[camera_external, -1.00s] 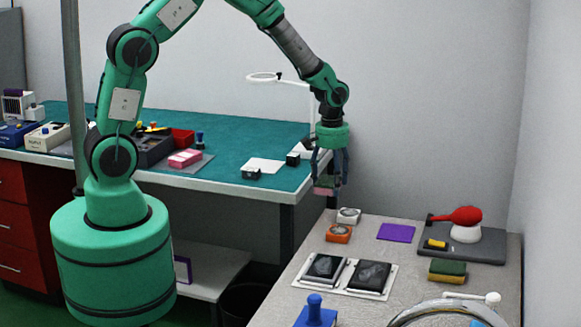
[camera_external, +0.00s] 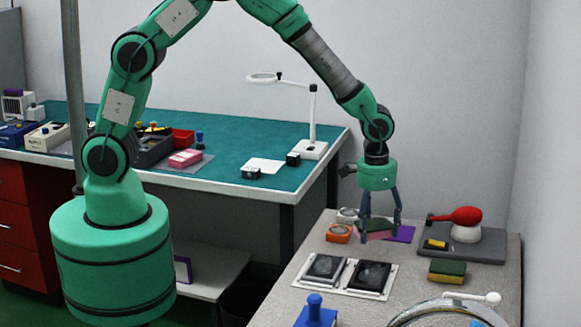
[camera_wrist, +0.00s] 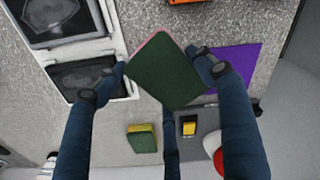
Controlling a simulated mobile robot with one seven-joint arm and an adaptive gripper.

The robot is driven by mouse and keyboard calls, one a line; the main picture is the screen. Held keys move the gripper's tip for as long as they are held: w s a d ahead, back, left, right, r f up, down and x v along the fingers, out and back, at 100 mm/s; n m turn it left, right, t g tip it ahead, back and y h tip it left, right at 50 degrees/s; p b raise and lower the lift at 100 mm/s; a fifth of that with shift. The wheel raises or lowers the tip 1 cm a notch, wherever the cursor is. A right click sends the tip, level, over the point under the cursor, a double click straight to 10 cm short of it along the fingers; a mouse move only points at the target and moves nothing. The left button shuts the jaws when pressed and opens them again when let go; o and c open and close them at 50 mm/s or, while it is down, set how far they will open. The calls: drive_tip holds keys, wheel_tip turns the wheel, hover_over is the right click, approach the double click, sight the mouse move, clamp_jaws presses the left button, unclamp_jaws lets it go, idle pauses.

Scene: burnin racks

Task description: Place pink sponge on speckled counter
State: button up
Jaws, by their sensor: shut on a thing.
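My gripper (camera_external: 381,238) is over the speckled counter (camera_external: 281,298), shut on the pink sponge (camera_external: 378,236). The sponge shows a dark green face and a pink edge. In the wrist view the sponge (camera_wrist: 166,72) sits between the two fingertips, its green face toward the camera. The counter (camera_wrist: 232,22) shows grey and speckled behind it. In the external view the sponge is in front of part of the purple sheet. I cannot tell whether it touches the counter.
A purple sheet (camera_external: 405,233), an orange round-topped item (camera_external: 338,233) and a white one (camera_external: 347,214) are close by. Two dark panels in white frames (camera_external: 325,268) lie in front. A green-yellow sponge (camera_external: 447,271) and a grey board (camera_external: 487,250) with a red-headed tool (camera_external: 466,215) stand right.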

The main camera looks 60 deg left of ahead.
drive_tip(key=s+d+m, duration=0.2)
drive_tip(key=s+d, duration=0.2)
drive_tip(key=d, duration=0.2)
drive_tip(key=s+d+m, duration=0.2)
drive_tip(key=s+d, duration=0.2)
drive_tip(key=d, duration=0.2)
drive_tip(key=s+d+m, duration=0.3)
drive_tip(key=s+d, duration=0.1)
drive_tip(key=d, duration=0.2)
drive_tip(key=shift+d+r, duration=0.1)
drive_tip(key=shift+d, duration=0.25)
drive_tip(key=shift+w+d, duration=0.1)
drive_tip(key=shift+w, duration=0.05)
drive_tip(key=w+d, duration=0.3)
drive_tip(key=w+d+f+b, duration=0.1)
drive_tip(key=w+d, duration=0.7)
drive_tip(key=shift+w+f, duration=0.15)
drive_tip(key=shift+f, duration=0.1)
drive_tip(key=shift+f+b, duration=0.6)
drive_tip(key=shift+f, duration=1.15)
drive_tip(key=shift+f, duration=0.15)
drive_tip(key=o, duration=0.7)
